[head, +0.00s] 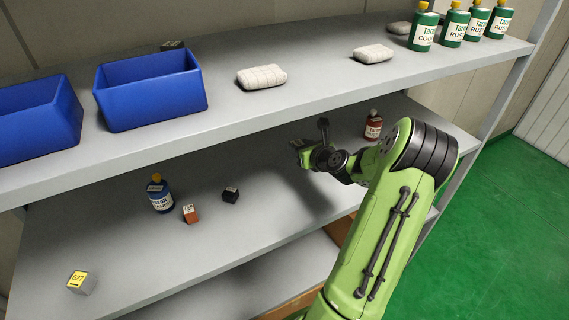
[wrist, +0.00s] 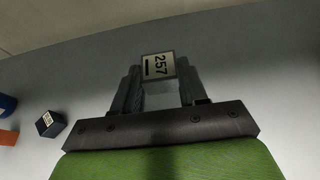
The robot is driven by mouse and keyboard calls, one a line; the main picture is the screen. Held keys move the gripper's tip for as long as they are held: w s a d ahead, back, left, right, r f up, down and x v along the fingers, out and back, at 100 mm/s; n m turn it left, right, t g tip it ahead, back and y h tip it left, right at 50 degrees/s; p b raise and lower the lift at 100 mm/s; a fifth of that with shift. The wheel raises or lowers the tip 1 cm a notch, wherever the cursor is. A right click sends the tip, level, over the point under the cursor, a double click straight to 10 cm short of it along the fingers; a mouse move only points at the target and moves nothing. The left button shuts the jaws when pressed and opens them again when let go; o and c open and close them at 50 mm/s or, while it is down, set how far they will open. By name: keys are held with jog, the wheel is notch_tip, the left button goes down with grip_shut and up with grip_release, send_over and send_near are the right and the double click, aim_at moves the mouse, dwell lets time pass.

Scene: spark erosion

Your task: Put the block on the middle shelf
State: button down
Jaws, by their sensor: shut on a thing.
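My gripper (head: 303,148) is shut on a block with a pale label reading 257 (wrist: 158,66), seen between the fingers (wrist: 157,84) in the wrist view. In the head view the held block (head: 296,143) is small and partly covered by the gripper. It is over the middle shelf (head: 270,215), below the upper shelf's front edge. I cannot tell whether the block touches the shelf surface.
The upper shelf (head: 225,115) holds blue bins (head: 150,90), pale packages and green bottles.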

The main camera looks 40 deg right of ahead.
aim_at(300, 173)
notch_tip(300, 173, down, 7)
jog(key=shift+w+f+b, duration=0.1)
jog(key=shift+f+b, duration=0.1)
jog(key=shift+b, duration=0.3)
jog(key=shift+r, duration=0.1)
jog(key=c, duration=0.6)
grip_release()
jog(key=shift+f, duration=0.2)
